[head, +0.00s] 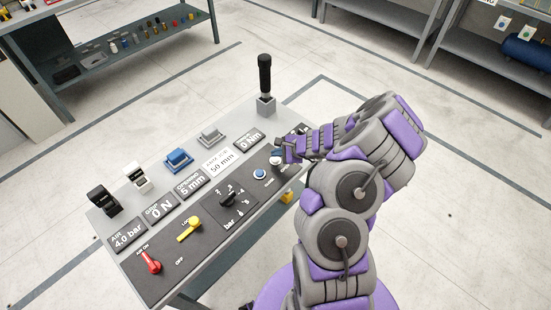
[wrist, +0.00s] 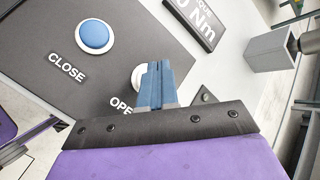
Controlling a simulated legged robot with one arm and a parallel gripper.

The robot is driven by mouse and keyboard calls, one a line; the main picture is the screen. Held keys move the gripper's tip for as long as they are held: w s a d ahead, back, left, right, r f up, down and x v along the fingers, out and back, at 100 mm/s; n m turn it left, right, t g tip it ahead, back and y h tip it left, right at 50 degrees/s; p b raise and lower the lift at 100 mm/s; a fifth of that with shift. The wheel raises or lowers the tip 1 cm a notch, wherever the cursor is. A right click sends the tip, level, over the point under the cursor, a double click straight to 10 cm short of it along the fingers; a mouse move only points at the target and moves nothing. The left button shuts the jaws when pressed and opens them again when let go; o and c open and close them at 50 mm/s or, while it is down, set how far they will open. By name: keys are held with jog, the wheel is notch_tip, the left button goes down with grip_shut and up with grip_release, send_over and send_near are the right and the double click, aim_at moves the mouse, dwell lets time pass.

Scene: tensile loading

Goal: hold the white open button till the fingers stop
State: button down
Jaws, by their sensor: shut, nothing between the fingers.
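The white open button (wrist: 136,78) shows in the wrist view beside the partly covered label "OPEN". My gripper's blue fingers (wrist: 157,70) are shut with nothing between them. Their tips overlap the right part of the button; I cannot tell whether they touch or press it. In the head view the white button (head: 275,160) is a small pale spot just below my gripper (head: 279,151). The blue close button (wrist: 95,37) with a white ring stands clear of the fingers; it also shows in the head view (head: 260,173).
The sloping control panel (head: 215,235) carries a red lever (head: 150,262), a yellow lever (head: 189,229) and a black rotary knob (head: 228,199). Displays read "0 N" and "5 mm". A black-handled joystick (head: 265,75) rises at the far end. Shelves (head: 130,45) stand behind, with open floor between.

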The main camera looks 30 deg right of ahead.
aim_at(277, 160)
jog(key=shift+f, duration=0.35)
jog(key=shift+f+b, duration=0.5)
dwell(0.7)
jog(key=shift+r, duration=0.1)
dwell(1.9)
jog(key=shift+r+p, duration=0.8)
jog(key=shift+r, duration=0.05)
jog(key=shift+r, duration=0.1)
notch_tip(277, 160, up, 5)
jog(key=p, duration=0.4)
jog(key=shift+a, duration=0.1)
